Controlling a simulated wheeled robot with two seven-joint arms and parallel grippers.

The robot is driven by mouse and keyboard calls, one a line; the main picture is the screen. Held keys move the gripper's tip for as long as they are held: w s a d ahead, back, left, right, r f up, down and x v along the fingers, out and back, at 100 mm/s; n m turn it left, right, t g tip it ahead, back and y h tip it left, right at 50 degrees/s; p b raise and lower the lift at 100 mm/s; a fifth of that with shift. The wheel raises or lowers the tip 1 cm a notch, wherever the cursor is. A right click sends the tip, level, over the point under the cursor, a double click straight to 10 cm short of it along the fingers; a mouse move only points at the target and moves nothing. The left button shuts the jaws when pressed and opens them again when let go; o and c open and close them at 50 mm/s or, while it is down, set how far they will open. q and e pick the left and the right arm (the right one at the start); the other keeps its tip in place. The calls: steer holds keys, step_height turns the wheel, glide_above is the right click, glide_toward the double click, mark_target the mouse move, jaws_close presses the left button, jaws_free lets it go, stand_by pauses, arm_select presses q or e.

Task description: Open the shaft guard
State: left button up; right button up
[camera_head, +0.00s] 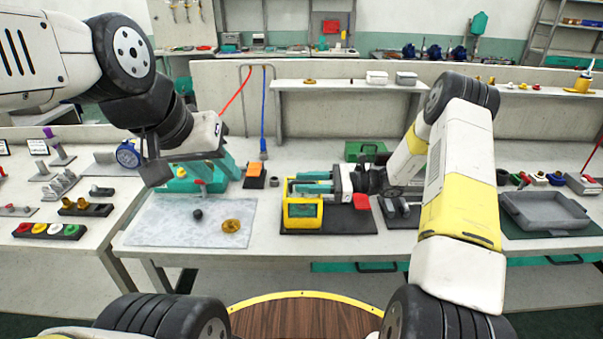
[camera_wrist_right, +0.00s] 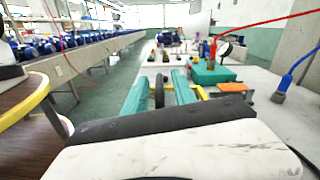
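A yellow guard frame (camera_head: 302,225) with a teal part inside stands on a black base plate (camera_head: 345,220) in the middle of the bench. My right gripper (camera_head: 308,182) reaches in from the right just over or behind the frame. Its teal fingers are apart. In the right wrist view, an upright black part (camera_wrist_right: 158,91) shows between the fingers, with gaps on both sides, and yellow (camera_wrist_right: 201,92) shows beyond one finger. Whether the guard is open is unclear. My left gripper (camera_head: 160,170) hangs over the left part of the bench, its fingers not clearly visible.
A teal fixture (camera_head: 228,166) stands behind the left gripper; a blue hose (camera_head: 263,120) rises nearby. A pale mat (camera_head: 180,232) bears a dark knob (camera_head: 197,214) and a brass disc (camera_head: 231,226). A red block (camera_head: 362,201) sits beside the guard. A grey tray (camera_head: 545,213) lies right.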

steer(key=shift+a, duration=0.7)
jaws_close()
stand_by(1.0)
